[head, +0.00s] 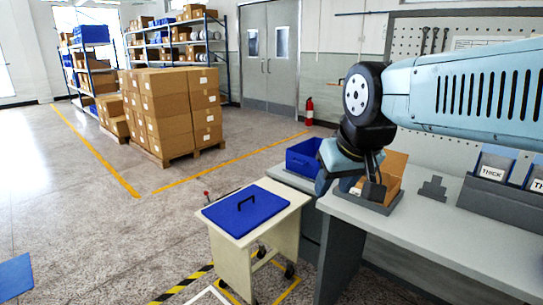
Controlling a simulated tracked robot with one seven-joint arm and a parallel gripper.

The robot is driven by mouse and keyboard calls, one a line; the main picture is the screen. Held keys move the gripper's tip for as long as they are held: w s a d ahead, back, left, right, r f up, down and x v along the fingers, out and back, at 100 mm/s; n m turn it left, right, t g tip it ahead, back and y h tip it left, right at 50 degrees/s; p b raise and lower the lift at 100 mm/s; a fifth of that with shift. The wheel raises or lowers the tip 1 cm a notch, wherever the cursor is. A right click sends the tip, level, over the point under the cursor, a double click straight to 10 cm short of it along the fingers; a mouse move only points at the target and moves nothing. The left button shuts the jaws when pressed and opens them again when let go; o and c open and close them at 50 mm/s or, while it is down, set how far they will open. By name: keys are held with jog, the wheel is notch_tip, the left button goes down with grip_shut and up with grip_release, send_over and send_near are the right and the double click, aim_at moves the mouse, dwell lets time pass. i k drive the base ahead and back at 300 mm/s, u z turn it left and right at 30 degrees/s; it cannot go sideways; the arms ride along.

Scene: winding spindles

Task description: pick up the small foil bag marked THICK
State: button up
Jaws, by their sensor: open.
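A bag or packet with a white label reading THICK (493,170) stands in a dark grey holder (500,202) at the right of the bench. A second labelled packet (537,184) stands beside it, cut off by the right edge; its label is only partly legible. I cannot tell from this view which is the small foil bag. My gripper (374,190) hangs pointing down at the left end of the bench, in front of an open cardboard box (394,172). It is open, well left of the packets, and nothing shows between its fingers.
The grey bench (440,235) has clear room along its front. A small grey fixture (432,188) stands between box and holder. A blue bin (303,157) is left of my gripper. A cart with a blue lid (245,209) stands before the bench. Stacked cartons (165,108) are behind.

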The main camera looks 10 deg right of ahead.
aim_at(495, 164)
jog(key=z, duration=0.4)
jog(key=i, duration=0.9)
jog(key=z, duration=0.7)
jog(key=i, duration=0.35)
jog(key=z, duration=0.2)
jog(key=k, duration=0.9)
jog(key=z, duration=0.2)
jog(key=i, duration=0.9)
jog(key=u, duration=0.1)
